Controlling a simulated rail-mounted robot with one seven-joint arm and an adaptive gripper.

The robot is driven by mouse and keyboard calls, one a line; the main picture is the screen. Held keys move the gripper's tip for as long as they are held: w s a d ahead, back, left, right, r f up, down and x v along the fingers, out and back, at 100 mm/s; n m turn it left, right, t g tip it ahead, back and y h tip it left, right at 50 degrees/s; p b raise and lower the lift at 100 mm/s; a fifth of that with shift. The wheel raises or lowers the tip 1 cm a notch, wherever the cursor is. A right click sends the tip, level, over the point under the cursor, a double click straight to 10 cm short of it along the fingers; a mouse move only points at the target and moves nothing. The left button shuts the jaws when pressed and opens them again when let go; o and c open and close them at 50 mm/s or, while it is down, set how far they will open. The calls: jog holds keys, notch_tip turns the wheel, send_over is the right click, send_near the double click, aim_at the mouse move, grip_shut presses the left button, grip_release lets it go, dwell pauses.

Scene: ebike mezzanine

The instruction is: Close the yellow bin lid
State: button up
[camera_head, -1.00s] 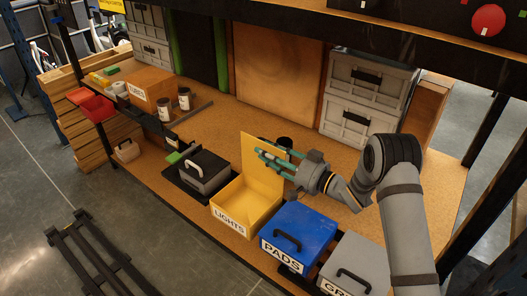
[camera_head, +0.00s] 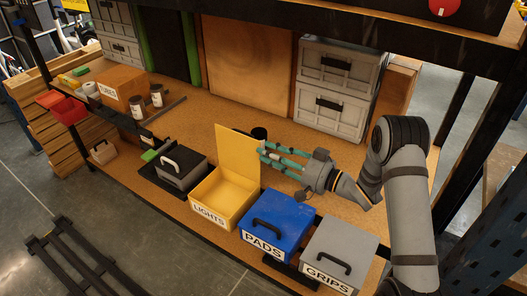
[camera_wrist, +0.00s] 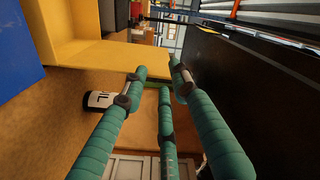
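The yellow bin (camera_head: 222,214) labelled LIGHTS stands on the workbench. Its yellow lid (camera_head: 236,153) is raised, nearly upright at the bin's back. My gripper (camera_head: 265,154) has green fingers and is just right of the lid's right edge, with the fingertips pointing left. In the wrist view the fingers (camera_wrist: 160,78) are spread apart with nothing held between them. Yellow surfaces of the bin and lid (camera_wrist: 85,50) show at the upper left there. I cannot tell whether any finger touches the lid.
A blue PADS bin (camera_head: 272,217) and a grey GRIPS bin (camera_head: 340,243) stand to the right, both shut. A grey box with a handle (camera_head: 183,171) is on the left. A dark cup (camera_head: 259,134) stands behind the lid. Grey drawers (camera_head: 334,95) stand at the back.

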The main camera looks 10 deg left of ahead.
jog(key=shift+s, duration=0.2)
dwell(0.3)
jog(key=shift+d, duration=0.1)
jog(key=v, duration=0.7)
jog(key=shift+d, duration=0.15)
jog(key=shift+c, duration=0.5)
